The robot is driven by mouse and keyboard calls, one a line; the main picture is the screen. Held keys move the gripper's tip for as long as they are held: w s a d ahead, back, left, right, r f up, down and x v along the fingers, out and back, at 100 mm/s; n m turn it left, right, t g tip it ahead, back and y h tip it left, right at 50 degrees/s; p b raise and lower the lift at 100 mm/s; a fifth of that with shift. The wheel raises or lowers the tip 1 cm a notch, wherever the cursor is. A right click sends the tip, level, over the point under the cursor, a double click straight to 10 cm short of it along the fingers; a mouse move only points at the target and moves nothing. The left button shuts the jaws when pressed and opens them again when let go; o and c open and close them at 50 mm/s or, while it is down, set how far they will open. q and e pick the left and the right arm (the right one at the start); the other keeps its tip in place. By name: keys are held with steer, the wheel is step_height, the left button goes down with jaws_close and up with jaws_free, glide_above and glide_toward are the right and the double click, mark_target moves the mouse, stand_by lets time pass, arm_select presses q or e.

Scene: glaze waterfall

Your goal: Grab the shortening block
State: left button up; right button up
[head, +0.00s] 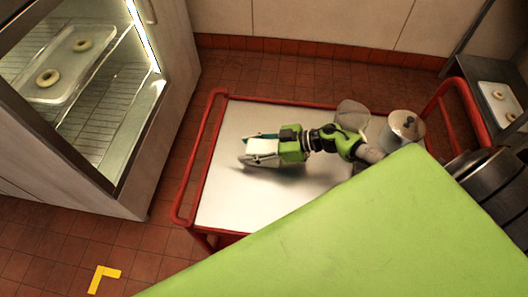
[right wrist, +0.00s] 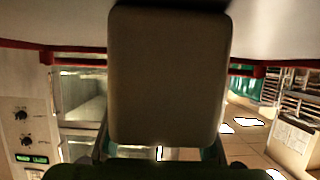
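The shortening block (head: 262,147) is a pale, off-white block over the white top of the red-framed cart (head: 222,200). My right gripper (head: 246,149) reaches in from the right, with one finger on each side of the block, and appears shut on it. In the right wrist view the block (right wrist: 168,75) fills the middle, large and beige, between the fingers at the bottom. I cannot tell whether the block touches the cart top or hangs just above it. My left gripper is in neither view.
A glass-fronted cabinet (head: 85,90) with ring doughnuts on a tray is at left. Another doughnut tray (head: 499,103) is at far right. The cart's left part is bare.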

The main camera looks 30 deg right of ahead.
steer(key=c, duration=0.5)
steer(key=shift+r, duration=0.15)
steer(key=shift+w+r, duration=0.1)
steer(key=shift+r, duration=0.2)
step_height(320, 180, up, 2)
steer(key=shift+r+p, duration=0.15)
steer(key=shift+p, duration=0.3)
steer(key=s+r+p, duration=0.2)
steer(key=s+r, duration=0.7)
steer(key=s, duration=0.5)
steer(key=shift+d+r, duration=0.25)
steer(key=shift+r, duration=0.15)
